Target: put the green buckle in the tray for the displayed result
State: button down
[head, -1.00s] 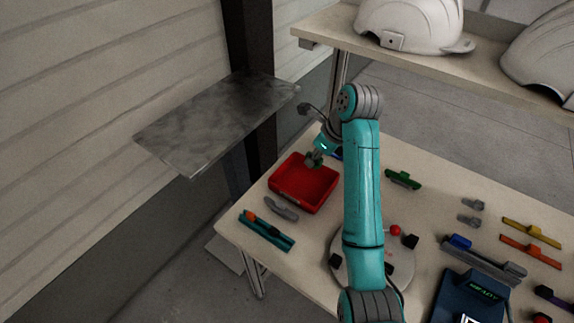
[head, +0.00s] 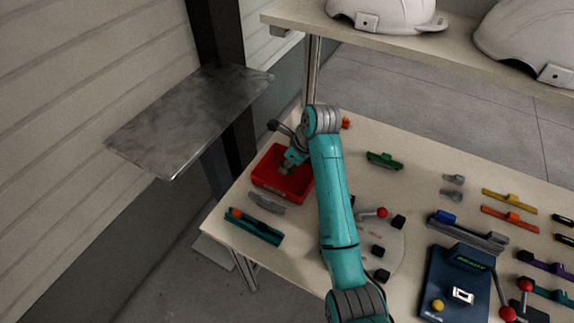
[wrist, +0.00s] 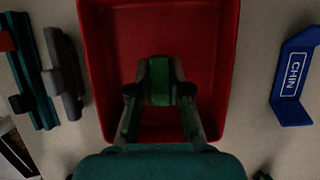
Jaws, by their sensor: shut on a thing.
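The red tray (head: 258,183) stands at the table's left rear. It fills the middle of the wrist view (wrist: 97,45). My gripper (head: 287,169) is over the tray, pointing down. In the wrist view my gripper (wrist: 160,82) is shut on a green buckle (wrist: 160,90), within the tray's outline. I cannot tell whether the buckle touches the tray floor. Another green piece (head: 384,160) lies on the table behind my arm. A dark blue device (head: 457,285) shows green lettering at the front right.
A grey piece (head: 267,203) and a teal strip (head: 254,227) lie left of the tray in front. A blue sign reading CHIN (wrist: 293,82) stands right of it in the wrist view. A round plate (head: 388,240) is beside my arm. Helmet shells (head: 385,14) sit on the shelf.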

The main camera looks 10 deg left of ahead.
jog(key=shift+f, duration=0.2)
jog(key=shift+f, duration=0.15)
jog(key=c, duration=1.1)
grip_release()
